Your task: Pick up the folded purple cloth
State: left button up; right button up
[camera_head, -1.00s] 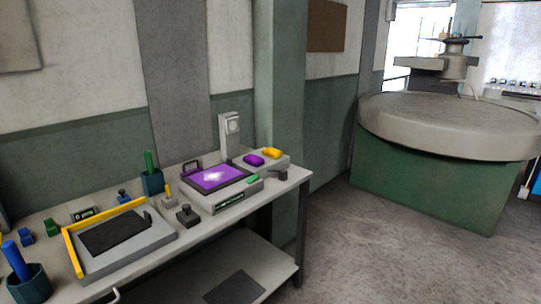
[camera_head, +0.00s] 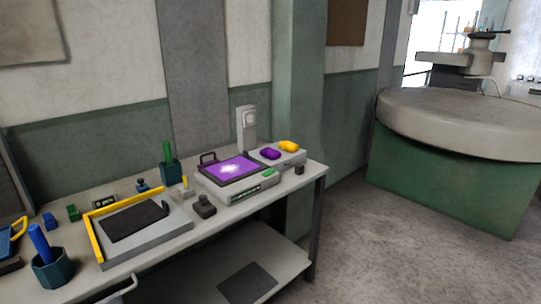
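A small rounded purple bundle (camera_head: 270,154), which looks like the folded purple cloth, lies on a low grey tray (camera_head: 292,160) at the right end of the workbench. A folded yellow piece (camera_head: 289,146) lies beside it, to its right. A flat purple sheet (camera_head: 236,168) with a bright white patch lies on the grey device left of the tray. Neither of my grippers shows in the head view.
The workbench (camera_head: 312,176) also holds a dark pad in a yellow-edged frame (camera_head: 135,222), a dark block (camera_head: 204,206), and cups with green and blue handles (camera_head: 52,269). A large round-topped green stand (camera_head: 440,190) is at the right. Grey floor (camera_head: 360,250) lies open before it.

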aim_at(272, 154)
jog(key=i+z, duration=0.25)
jog(key=i, duration=1.65)
